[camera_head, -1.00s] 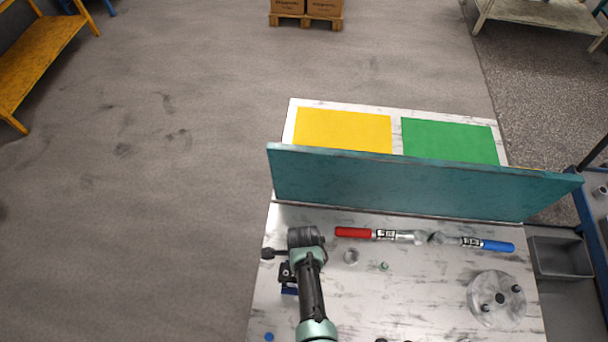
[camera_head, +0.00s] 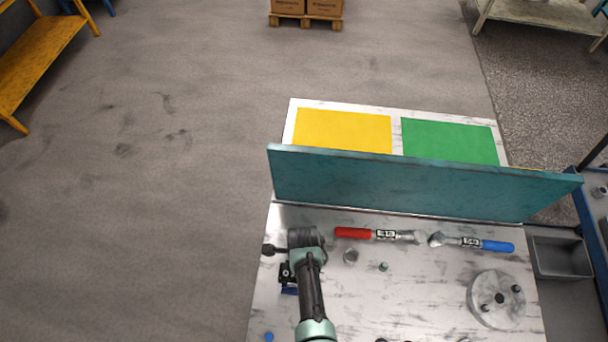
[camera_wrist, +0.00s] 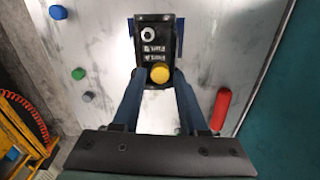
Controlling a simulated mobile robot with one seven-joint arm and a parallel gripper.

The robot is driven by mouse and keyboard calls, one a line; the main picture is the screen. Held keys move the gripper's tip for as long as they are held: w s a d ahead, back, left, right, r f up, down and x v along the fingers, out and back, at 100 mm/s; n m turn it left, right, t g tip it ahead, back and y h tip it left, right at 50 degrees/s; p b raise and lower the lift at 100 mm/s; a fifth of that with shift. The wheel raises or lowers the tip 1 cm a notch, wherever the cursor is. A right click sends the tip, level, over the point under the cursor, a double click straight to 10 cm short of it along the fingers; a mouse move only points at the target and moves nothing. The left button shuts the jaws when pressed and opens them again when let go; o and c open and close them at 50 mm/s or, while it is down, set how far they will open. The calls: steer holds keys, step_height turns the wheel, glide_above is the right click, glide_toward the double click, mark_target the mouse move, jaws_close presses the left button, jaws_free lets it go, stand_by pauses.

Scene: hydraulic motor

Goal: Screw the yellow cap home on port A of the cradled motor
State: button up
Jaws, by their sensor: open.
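The motor (camera_wrist: 142,32) is a dark block with two round ports on its face, seen from above in the wrist view. A yellow cap (camera_wrist: 160,73) sits at the lower port, next to small white lettering too small to read surely. The other port is a pale open ring (camera_wrist: 148,34). The blue cradle (camera_wrist: 180,36) shows beside the motor. My gripper (camera_wrist: 158,78) is open, with one finger on each side of the yellow cap. I cannot tell whether the fingers touch it. In the head view my arm hides most of the motor (camera_head: 286,273) and the cap.
A red-handled wrench (camera_head: 354,233) and a blue-handled wrench (camera_head: 495,246) lie along the teal panel (camera_head: 400,185). A grey ring (camera_head: 351,256), a green piece (camera_head: 383,267) and a blue cap (camera_head: 269,337) lie on the bench. A round plate (camera_head: 496,298) is at right.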

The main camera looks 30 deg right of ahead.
steer(key=n, duration=0.9)
steer(key=shift+n, duration=0.3)
jaws_close()
stand_by(0.5)
steer(key=shift+m, duration=1.1)
jaws_free()
